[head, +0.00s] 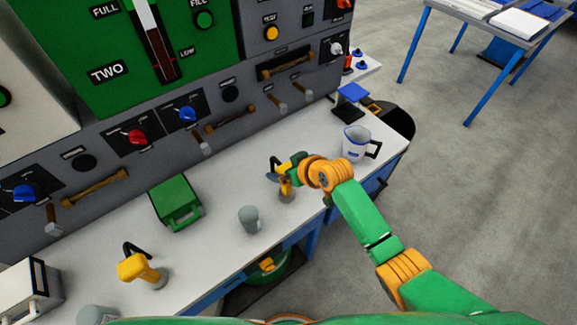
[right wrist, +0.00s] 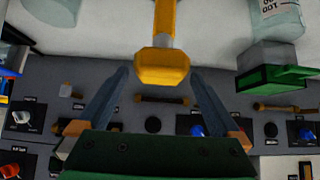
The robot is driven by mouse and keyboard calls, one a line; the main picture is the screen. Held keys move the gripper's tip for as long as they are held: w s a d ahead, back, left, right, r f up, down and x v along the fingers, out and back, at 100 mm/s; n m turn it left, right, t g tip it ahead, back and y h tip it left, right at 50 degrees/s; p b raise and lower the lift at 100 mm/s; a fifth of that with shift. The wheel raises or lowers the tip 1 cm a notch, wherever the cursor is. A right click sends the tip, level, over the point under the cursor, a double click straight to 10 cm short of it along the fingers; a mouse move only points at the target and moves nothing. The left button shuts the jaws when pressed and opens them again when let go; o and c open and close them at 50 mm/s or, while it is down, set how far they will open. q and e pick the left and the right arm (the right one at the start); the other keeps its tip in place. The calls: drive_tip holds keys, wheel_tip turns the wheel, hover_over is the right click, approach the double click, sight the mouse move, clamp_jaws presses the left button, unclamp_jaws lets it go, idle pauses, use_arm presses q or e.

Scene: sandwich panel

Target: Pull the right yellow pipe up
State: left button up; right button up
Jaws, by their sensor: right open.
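The right yellow pipe (head: 287,187) stands upright on the white counter in the head view, partly hidden behind my right gripper (head: 278,174). In the right wrist view its yellow end (right wrist: 163,67) lies between the two spread fingers of my right gripper (right wrist: 160,73), with a gap on both sides. The gripper is open and holds nothing. Another yellow pipe (head: 138,268) with a black hooked piece stands further left on the counter. My left gripper is not in view.
A green box (head: 175,203) and a grey cup (head: 249,219) stand left of the right pipe. A white mug (head: 356,144) stands to its right. The grey panel (head: 235,115) with knobs and wooden handles rises behind. The counter's front edge is close.

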drive_tip(key=v, duration=0.7)
drive_tip(key=shift+p, duration=0.45)
drive_tip(key=s+d+f+m+g+h, duration=0.15)
drive_tip(key=s+d+f, duration=0.25)
drive_tip(key=f, duration=0.6)
drive_tip(key=s+d+f+m+g+h, duration=0.15)
drive_tip(key=s+d+f, duration=0.25)
drive_tip(key=f, duration=0.6)
drive_tip(key=s+d+f+g, duration=0.1)
drive_tip(key=s+f, duration=0.3)
drive_tip(key=s, duration=0.5)
drive_tip(key=s+d+f+m+g+h, duration=0.1)
drive_tip(key=s+d+f, duration=0.3)
drive_tip(key=s, duration=0.6)
drive_tip(key=s+d+f+g+h, duration=0.1)
drive_tip(key=s+d+f, duration=0.1)
drive_tip(key=s+f, duration=0.4)
drive_tip(key=s, duration=0.3)
drive_tip(key=shift+s+d+m, duration=0.25)
drive_tip(key=shift+d+m, duration=0.1)
drive_tip(key=shift+m, duration=0.05)
